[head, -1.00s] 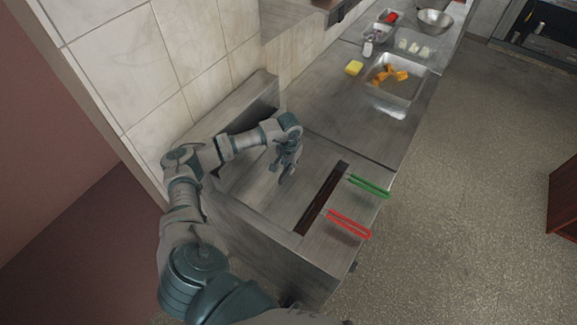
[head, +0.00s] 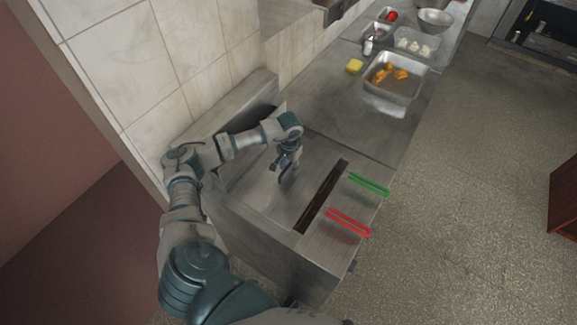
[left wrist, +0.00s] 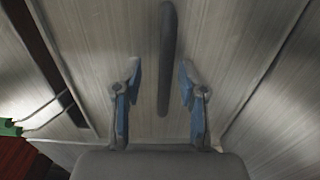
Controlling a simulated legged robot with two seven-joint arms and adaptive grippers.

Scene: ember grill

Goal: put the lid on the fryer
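The fryer (head: 283,250) is a steel box at the lower middle of the head view. A flat steel lid (head: 258,182) lies over much of its top, and a long dark gap (head: 322,198) stays uncovered beside the basket handles. My left gripper (head: 288,172) is above the lid, pointing down. In the left wrist view my left gripper (left wrist: 160,88) is open, with its two fingers either side of a dark grey bar handle (left wrist: 168,55) on the lid. Whether the fingers touch the handle cannot be told. My right gripper is not in view.
Green (head: 368,184) and red (head: 348,222) basket handles stick out at the fryer's right side. A steel counter beyond holds a tray of orange pieces (head: 392,88), a yellow sponge (head: 354,66) and bowls. A tiled wall (head: 170,50) stands at the left.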

